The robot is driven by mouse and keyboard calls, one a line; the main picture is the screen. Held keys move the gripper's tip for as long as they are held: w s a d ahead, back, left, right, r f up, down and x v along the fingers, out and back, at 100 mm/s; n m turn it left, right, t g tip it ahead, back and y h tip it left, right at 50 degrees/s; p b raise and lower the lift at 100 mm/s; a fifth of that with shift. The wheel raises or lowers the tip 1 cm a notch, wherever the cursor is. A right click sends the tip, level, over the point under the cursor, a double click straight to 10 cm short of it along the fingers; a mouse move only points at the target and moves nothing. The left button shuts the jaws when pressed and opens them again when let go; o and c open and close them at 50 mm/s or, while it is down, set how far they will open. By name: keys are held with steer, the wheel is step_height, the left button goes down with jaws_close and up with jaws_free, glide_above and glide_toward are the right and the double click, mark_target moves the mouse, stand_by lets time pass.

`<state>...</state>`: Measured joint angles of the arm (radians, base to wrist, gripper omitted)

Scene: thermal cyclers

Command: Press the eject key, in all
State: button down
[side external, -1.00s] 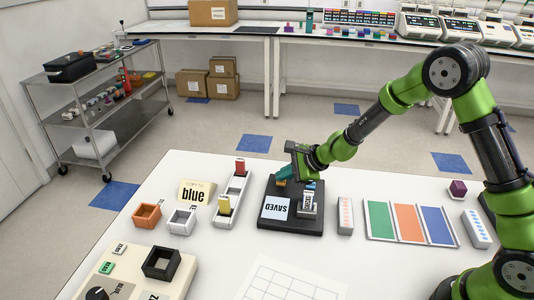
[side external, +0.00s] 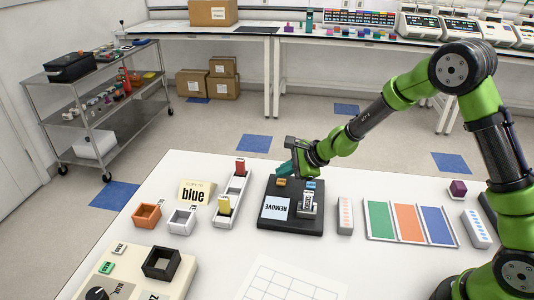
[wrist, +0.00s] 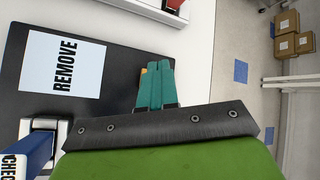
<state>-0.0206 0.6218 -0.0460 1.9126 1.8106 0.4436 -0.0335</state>
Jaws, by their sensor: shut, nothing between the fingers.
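A black device (side external: 272,226) lies on the white table, its display (side external: 275,208) reading "REMOVE"; the display also shows in the wrist view (wrist: 63,65). An orange-yellow key (side external: 280,182) sits at the device's back; I cannot read any marking on it. In the wrist view only a sliver of it (wrist: 144,71) shows beside my fingers. A grey-and-white holder with a labelled piece (side external: 307,203) stands on the device, with a blue part (side external: 311,184) behind it. My gripper (side external: 283,170) is shut and empty, its teal fingers just above and behind the orange-yellow key, apparently clear of it.
To the right are a white strip (side external: 345,216) and a green-orange-blue tray (side external: 365,238).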

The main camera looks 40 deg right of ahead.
mark_target(284, 183)
steer(key=shift+r, duration=2.5)
